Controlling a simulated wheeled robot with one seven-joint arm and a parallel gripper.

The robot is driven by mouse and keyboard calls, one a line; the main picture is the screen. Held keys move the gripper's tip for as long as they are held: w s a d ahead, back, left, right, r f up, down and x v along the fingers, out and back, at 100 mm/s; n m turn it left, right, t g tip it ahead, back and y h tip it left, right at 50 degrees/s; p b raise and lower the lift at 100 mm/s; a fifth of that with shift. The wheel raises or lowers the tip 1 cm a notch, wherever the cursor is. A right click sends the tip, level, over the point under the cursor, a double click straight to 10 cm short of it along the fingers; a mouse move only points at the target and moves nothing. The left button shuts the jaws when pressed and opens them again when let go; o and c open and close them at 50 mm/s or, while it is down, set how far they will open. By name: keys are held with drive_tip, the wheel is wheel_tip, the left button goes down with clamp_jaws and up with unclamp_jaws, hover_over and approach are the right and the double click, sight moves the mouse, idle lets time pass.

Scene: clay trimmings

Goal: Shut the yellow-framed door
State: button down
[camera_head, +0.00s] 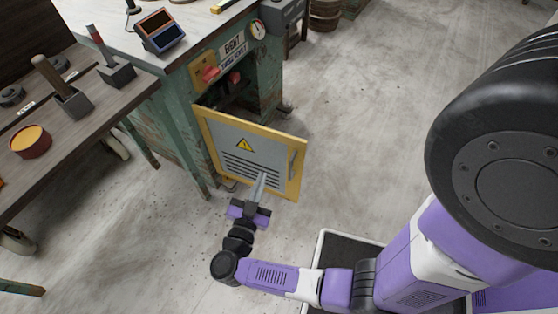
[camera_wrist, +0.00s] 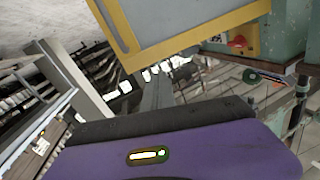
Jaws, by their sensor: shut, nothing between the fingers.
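The yellow-framed door (camera_head: 251,150) has a grey panel with a warning triangle and vent slots. It stands open on the green cabinet (camera_head: 180,113), swung out toward me, with the cabinet's dark opening showing above and behind it. My gripper (camera_head: 261,180) is shut and empty, with its fingertips in front of the door's lower part. I cannot tell whether they touch it. In the wrist view the door's yellow frame (camera_wrist: 195,35) crosses the top, beyond my fingers (camera_wrist: 152,92). The door's handle (camera_head: 291,165) is on its right side.
A wooden table (camera_head: 75,118) with a mallet, a hammer and a round tin stands to the left. The cabinet top holds a small blue-and-orange device (camera_head: 160,31). The concrete floor (camera_head: 360,120) right of the door is clear.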

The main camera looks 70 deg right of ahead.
drive_tip(key=s+f+g, duration=0.1)
drive_tip(key=s+g, duration=0.1)
drive_tip(key=s, duration=0.1)
approach(294, 143)
drive_tip(key=d, duration=0.7)
drive_tip(key=shift+s+r, duration=0.1)
drive_tip(key=shift+s, duration=0.15)
